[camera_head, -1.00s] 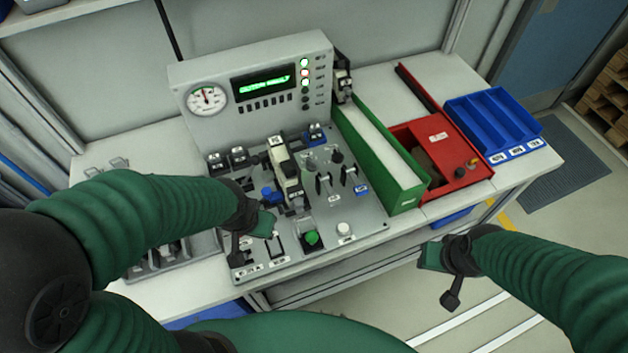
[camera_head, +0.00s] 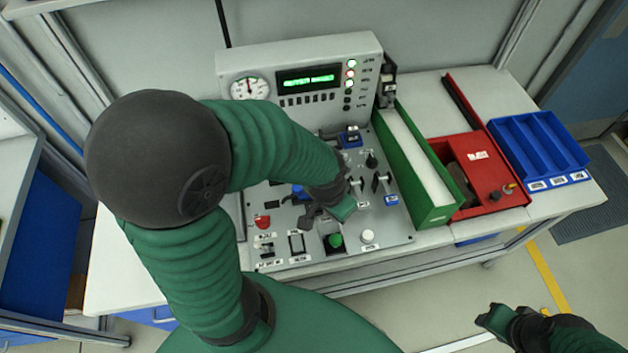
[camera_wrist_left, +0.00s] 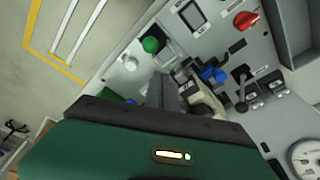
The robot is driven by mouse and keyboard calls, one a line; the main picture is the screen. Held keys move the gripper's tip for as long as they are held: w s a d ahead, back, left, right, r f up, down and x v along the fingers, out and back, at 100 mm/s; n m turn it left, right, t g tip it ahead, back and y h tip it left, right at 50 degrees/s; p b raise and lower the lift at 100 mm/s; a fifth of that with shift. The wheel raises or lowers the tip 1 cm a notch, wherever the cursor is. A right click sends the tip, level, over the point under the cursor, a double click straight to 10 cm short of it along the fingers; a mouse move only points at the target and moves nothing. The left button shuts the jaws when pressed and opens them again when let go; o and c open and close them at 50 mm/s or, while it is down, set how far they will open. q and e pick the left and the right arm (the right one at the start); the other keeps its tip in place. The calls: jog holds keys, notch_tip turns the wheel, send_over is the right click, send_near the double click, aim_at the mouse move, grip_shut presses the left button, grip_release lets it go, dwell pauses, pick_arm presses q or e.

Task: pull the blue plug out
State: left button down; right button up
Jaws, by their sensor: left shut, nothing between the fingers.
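A small blue piece (camera_head: 299,191) shows on the sloping control panel (camera_head: 400,232), partly hidden by my left arm. It shows as a rounded blue part in the left wrist view (camera_wrist_left: 213,74), beside a beige part. Another blue block (camera_head: 350,138) sits at the back of the panel. I cannot tell for sure which is the plug. My left gripper (camera_head: 309,216) is shut and empty above the panel, just right of and in front of the rounded blue piece. Its dark fingers also show in the left wrist view (camera_wrist_left: 163,92). My right gripper (camera_head: 494,318) is low at right, away from the bench.
A green button (camera_head: 335,240), a white knob (camera_head: 367,236) and a red knob (camera_head: 262,221) stand on the panel. A green bin (camera_head: 440,214), a red box (camera_head: 490,185) and a blue tray (camera_head: 540,150) stand right. The display housing (camera_head: 310,100) rises behind.

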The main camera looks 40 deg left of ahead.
pick_arm(q)
jog(key=w+a+m+g+h+p, duration=0.1)
jog(key=w+a+m+p, duration=0.3)
jog(key=a, duration=0.5)
jog(key=m+h+p, duration=0.2)
jog(key=m, duration=0.4)
send_over(304, 194)
jog(key=shift+t, duration=0.4)
notch_tip(304, 194, down, 9)
jog(key=shift+d+r, duration=0.1)
jog(key=shift+f, duration=0.6)
